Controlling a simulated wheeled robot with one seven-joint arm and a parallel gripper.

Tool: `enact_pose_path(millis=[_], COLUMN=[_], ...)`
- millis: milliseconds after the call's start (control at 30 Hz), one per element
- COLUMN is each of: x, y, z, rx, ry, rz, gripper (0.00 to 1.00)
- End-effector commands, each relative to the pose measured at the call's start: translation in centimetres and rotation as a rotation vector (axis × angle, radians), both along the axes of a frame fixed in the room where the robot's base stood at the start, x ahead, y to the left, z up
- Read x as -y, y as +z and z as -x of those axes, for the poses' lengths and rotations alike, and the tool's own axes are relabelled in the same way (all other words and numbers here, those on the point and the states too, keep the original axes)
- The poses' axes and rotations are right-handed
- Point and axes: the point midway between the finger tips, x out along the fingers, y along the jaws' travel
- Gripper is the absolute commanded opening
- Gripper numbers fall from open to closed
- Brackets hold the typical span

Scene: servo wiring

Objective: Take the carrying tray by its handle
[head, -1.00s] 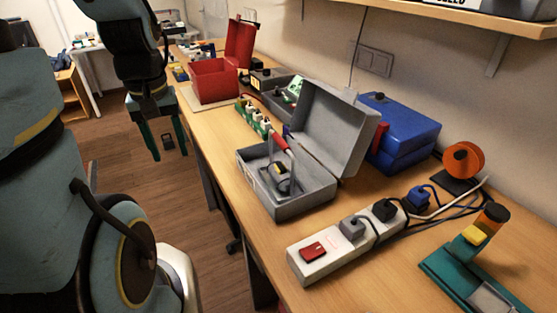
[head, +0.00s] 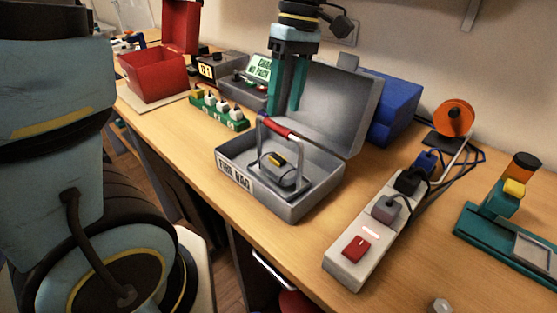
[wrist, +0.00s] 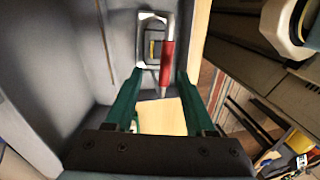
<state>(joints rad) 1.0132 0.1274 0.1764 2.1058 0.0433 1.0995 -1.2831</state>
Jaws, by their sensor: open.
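The carrying tray (head: 292,196) sits inside the open grey case (head: 295,211). Its metal handle (head: 277,127) arches up with a red grip, and a dark object with a yellow top (head: 277,163) lies below it. In the wrist view the red grip (wrist: 167,62) shows ahead of the fingertips, nearer the right finger. My gripper (head: 284,106) is open and empty, pointing down just above the handle. It also shows in the wrist view (wrist: 160,82). I cannot tell whether the grip lies between the fingers.
The case's raised lid (head: 335,105) stands close behind my gripper. A power strip (head: 370,235) with plugs lies to the right, a green strip with white parts (head: 220,110) to the left. A red bin (head: 152,78), blue case (head: 392,110) and orange spool (head: 455,117) stand around.

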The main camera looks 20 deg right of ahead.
Motion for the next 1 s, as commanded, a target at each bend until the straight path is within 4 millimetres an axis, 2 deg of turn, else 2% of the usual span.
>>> enact_pose_path(millis=[133, 433, 700, 1000], x=[-0.5, -1.2, -2.2, -2.3], y=[-2.3, -4.6, -8.2, -8.7], z=[0.2, 0.6, 1.3, 1.3], rx=[-0.002, -0.002, -0.003, 0.000], ry=[0.000, 0.000, -0.001, -0.001], rz=[-0.002, -0.001, -0.001, 0.003], gripper=[0.55, 0.55, 0.55, 0.55])
